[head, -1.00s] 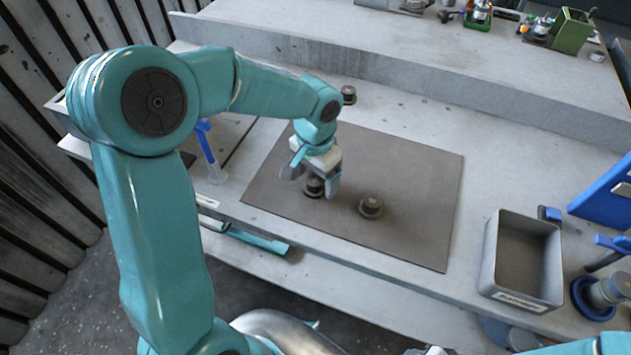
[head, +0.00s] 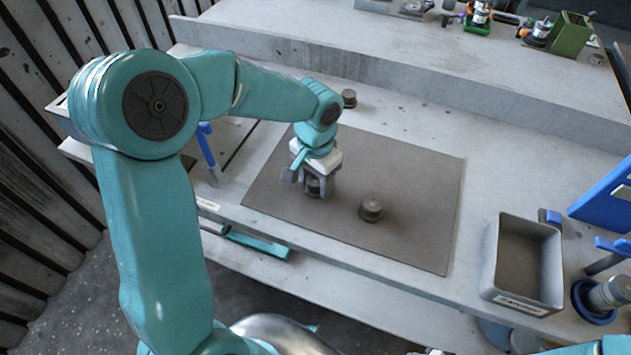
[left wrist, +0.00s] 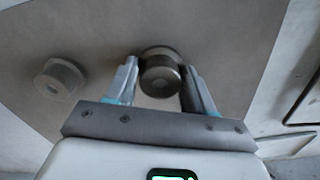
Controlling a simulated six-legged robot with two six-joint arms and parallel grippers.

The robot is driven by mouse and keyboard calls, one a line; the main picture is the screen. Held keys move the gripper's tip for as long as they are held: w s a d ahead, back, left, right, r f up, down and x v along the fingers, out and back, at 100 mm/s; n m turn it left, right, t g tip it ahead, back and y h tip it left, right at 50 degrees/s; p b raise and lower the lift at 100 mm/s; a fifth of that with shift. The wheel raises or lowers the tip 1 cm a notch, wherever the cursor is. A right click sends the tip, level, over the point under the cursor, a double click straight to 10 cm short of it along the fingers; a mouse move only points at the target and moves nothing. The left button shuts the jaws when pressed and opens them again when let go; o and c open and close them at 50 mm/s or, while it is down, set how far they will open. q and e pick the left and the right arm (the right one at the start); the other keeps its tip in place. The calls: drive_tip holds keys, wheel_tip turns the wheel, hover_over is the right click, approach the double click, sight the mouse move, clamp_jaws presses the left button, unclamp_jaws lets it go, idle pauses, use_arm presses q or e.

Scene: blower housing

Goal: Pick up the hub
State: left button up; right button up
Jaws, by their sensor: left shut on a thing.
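A dark grey round hub (head: 313,186) stands on the brown mat between the fingers of my left gripper (head: 314,188). In the left wrist view the hub (left wrist: 161,77) sits between the two fingertips of my left gripper (left wrist: 160,84), which is shut on it. The fingers and the gripper body hide part of the hub in the head view. A second, similar round part (head: 371,208) stands on the mat to the right, apart from the gripper; it also shows in the left wrist view (left wrist: 60,80). My right gripper is not in view.
The brown mat (head: 420,190) lies on the grey bench. Another small round part (head: 349,98) stands behind the mat. A grey open bin (head: 524,262) stands at the right, beside blue fixtures. A raised shelf (head: 400,70) runs along the back.

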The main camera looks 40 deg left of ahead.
sight(315, 179)
use_arm(q)
wheel_tip(315, 179, up, 19)
drive_tip(key=p, duration=0.1)
drive_tip(key=shift+s, duration=0.1)
